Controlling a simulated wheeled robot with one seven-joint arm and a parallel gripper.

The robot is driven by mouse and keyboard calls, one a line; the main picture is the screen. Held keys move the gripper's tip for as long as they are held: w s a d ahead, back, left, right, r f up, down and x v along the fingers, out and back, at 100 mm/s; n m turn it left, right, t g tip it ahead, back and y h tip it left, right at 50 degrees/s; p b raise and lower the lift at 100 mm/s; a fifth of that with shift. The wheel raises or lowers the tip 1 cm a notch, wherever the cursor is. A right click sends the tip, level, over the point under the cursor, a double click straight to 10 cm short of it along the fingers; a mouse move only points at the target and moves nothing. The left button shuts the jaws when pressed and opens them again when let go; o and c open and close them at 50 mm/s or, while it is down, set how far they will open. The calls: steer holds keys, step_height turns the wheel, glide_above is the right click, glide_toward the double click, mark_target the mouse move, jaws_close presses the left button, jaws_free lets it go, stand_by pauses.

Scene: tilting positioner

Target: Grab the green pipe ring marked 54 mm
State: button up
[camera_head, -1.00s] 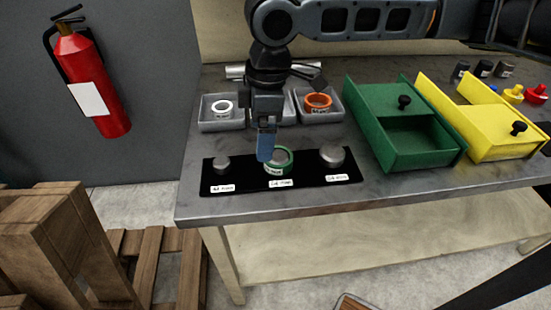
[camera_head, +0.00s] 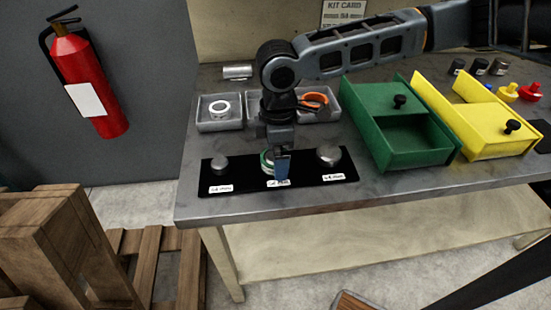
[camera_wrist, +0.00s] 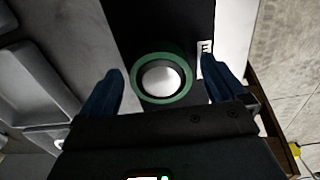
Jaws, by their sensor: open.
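The green pipe ring (camera_wrist: 138,93) sits around a light round post (camera_wrist: 160,78) on the black board (camera_head: 235,178). In the head view the ring (camera_head: 265,162) is mostly hidden behind my gripper. My gripper (camera_wrist: 163,88) is open, with one blue finger on each side of the ring in the wrist view. In the head view my gripper (camera_head: 277,170) is low over the middle of the board. I cannot tell whether the fingers touch the ring. The ring's marking is not readable.
Metal posts stand left (camera_head: 219,163) and right (camera_head: 329,155) on the board. Grey trays behind hold a white ring (camera_head: 219,109) and an orange ring (camera_head: 314,101). A green box (camera_head: 405,150) and a yellow box (camera_head: 492,140) stand to the right.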

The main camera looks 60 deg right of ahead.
steer(key=shift+c, duration=0.5)
steer(key=shift+r, duration=0.1)
steer(key=c, duration=1.3)
